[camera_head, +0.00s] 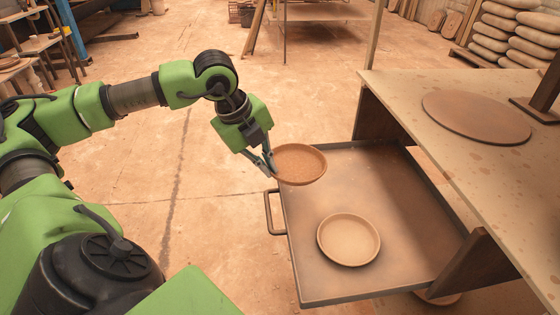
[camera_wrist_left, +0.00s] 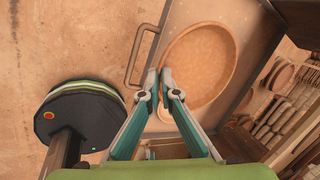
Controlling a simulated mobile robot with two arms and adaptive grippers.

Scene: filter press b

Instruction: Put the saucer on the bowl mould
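A brown, shallow round saucer (camera_head: 301,165) is at the far left corner of a pulled-out metal tray (camera_head: 315,285). My left gripper (camera_head: 270,168) is shut on its left rim; the saucer appears raised above the tray. In the left wrist view, the fingers (camera_wrist_left: 166,82) pinch the rim of the saucer (camera_wrist_left: 205,62), which looks empty. A paler round dish (camera_head: 348,240) lies on the tray nearer to me, apart from the saucer. It may be the bowl mould, but I cannot tell for sure. My right gripper is not in view.
The tray has a handle (camera_head: 271,213) at its left edge and a raised rim. A table (camera_head: 400,90) rises at the right, with a flat brown disc (camera_head: 475,117) on top. Bare tray surface surrounds the paler dish.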

